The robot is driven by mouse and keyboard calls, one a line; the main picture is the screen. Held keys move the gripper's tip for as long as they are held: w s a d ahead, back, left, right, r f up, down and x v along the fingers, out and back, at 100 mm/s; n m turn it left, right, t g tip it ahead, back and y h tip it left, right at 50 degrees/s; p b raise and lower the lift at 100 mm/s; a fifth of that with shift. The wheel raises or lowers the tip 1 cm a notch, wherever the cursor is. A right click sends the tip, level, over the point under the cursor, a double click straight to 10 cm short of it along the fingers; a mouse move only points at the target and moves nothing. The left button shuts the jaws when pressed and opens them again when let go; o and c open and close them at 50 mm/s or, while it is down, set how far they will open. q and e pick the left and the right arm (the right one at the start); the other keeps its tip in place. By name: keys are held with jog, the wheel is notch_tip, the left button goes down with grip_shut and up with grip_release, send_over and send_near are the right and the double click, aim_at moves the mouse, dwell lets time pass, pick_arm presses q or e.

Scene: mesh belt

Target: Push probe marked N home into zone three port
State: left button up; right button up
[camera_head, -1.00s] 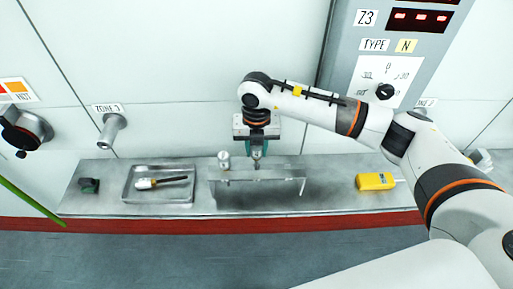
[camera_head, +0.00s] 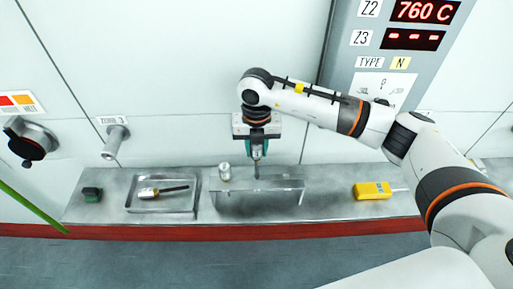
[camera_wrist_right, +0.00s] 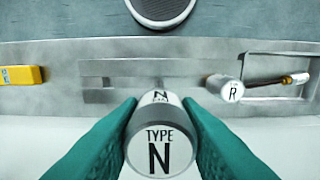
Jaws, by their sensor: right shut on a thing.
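My right gripper (camera_head: 257,153) is shut on the probe marked N, its green fingers on both sides of the probe. The probe hangs below the fingers over the metal rack (camera_head: 230,187); I cannot tell if its tip is clear of the rack. The zone three port (camera_head: 114,142) is a grey tube on the wall at left, under a ZONE 3 label (camera_head: 112,120). My left gripper is out of view.
A TYPE R probe (camera_wrist_right: 226,89) stands at the rack; its top (camera_head: 225,172) is left of my gripper. A tray (camera_head: 196,206) holds a handled tool. A yellow device (camera_head: 372,190) lies right. The display panel (camera_head: 345,75) shows 760 C for Z2.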

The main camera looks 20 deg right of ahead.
jog(key=shift+r+p, duration=0.65)
jog(key=shift+r, duration=0.75)
